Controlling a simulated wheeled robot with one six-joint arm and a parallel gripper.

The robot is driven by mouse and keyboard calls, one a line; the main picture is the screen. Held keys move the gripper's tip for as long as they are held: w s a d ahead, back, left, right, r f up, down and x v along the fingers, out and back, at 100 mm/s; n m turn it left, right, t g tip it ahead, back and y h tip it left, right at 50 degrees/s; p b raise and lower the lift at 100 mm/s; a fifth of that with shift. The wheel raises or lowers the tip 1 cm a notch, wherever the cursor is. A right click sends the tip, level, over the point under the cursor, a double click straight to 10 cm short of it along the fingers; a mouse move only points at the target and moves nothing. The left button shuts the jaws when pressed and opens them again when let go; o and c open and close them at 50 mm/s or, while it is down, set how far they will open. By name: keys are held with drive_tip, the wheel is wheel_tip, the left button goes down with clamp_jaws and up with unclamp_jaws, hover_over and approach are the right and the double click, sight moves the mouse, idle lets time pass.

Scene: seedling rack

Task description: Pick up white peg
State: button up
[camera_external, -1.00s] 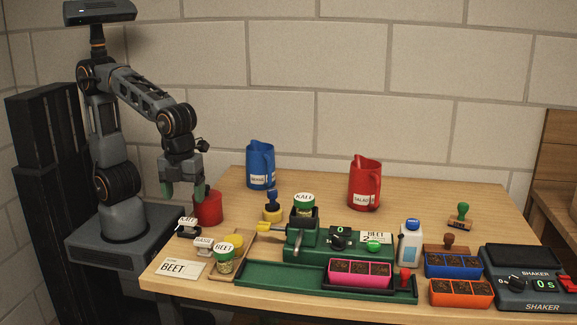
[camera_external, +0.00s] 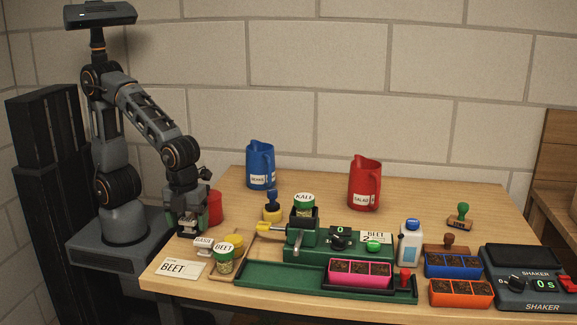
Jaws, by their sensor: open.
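My gripper (camera_external: 190,228) is low at the left end of the table, pointing down, with its jaws open. It covers the place where a small white labelled piece stood; that piece is now hidden behind the fingers, and I cannot tell whether it sits between them. A second white labelled piece (camera_external: 204,241), on a dark base, stands just right and in front of my gripper. I cannot tell for sure which of these is the white peg.
A red pot (camera_external: 215,207) stands close behind my gripper. A BEET jar (camera_external: 225,260) and a BEET card (camera_external: 180,269) are in front. The green machine (camera_external: 340,247) and green tray (camera_external: 290,277) fill the middle. The back of the table near the pitchers (camera_external: 261,165) has free room.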

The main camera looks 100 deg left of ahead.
drive_tip(key=shift+c, duration=0.2)
drive_tip(key=c, duration=1)
drive_tip(key=shift+o, duration=0.2)
drive_tip(key=shift+r, duration=0.15)
